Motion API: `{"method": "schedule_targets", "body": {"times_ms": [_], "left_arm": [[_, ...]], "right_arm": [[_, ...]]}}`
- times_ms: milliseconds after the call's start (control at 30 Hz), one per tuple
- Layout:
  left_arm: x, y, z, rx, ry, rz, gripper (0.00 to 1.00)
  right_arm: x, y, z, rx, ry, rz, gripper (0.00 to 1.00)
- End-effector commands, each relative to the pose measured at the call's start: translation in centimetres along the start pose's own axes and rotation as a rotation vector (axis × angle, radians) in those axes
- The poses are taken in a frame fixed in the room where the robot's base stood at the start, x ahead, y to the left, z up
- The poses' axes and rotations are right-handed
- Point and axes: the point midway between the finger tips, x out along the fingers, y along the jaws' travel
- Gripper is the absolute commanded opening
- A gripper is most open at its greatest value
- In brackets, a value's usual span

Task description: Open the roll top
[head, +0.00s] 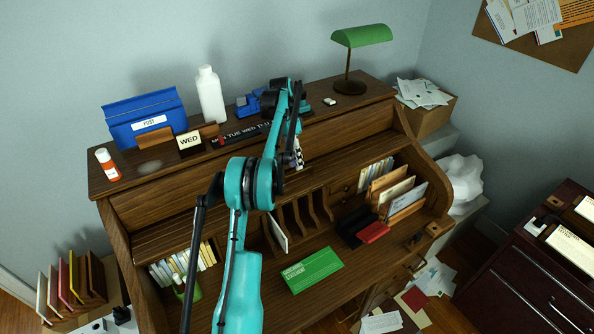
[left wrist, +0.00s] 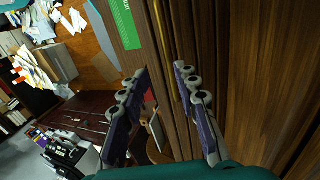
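The wooden roll-top desk (head: 372,97) stands against the wall in the head view. Its slatted roll top (head: 165,238) shows as a ribbed band below the desk's upper shelf, and the cubbies and writing surface below it are exposed. My left arm crosses the middle of the desk, and my left gripper (head: 298,153) is small and partly hidden by the arm, near the band. In the left wrist view my left gripper (left wrist: 163,69) has its fingers apart with nothing between them, over brown wood (left wrist: 240,60). Contact with the wood cannot be told. My right gripper is not in view.
On the desk top stand a blue box (head: 147,118), a white bottle (head: 210,94), an orange bottle (head: 107,164) and a green lamp (head: 361,37). A green booklet (head: 312,269) lies on the writing surface. Letters (head: 397,192) stand at the right. A dark cabinet (head: 530,262) is farther right.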

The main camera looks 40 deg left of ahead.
Motion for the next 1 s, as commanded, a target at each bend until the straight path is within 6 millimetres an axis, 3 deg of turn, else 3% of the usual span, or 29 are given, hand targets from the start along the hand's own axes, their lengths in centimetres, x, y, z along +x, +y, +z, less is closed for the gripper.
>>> {"method": "schedule_targets", "body": {"times_ms": [100,300,867,1000], "left_arm": [[-1.6,-0.2,0.1,-0.002,0.0,0.0,0.31],[-2.8,-0.2,0.1,-0.002,0.0,-0.001,0.31],[-2.9,-0.1,0.1,-0.002,0.0,-0.002,0.31],[-3.3,1.1,-0.5,-0.011,0.004,-0.025,0.31]], "right_arm": [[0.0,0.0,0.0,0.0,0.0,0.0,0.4],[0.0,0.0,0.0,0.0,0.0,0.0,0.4],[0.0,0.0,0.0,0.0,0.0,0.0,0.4],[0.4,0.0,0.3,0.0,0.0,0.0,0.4]]}}
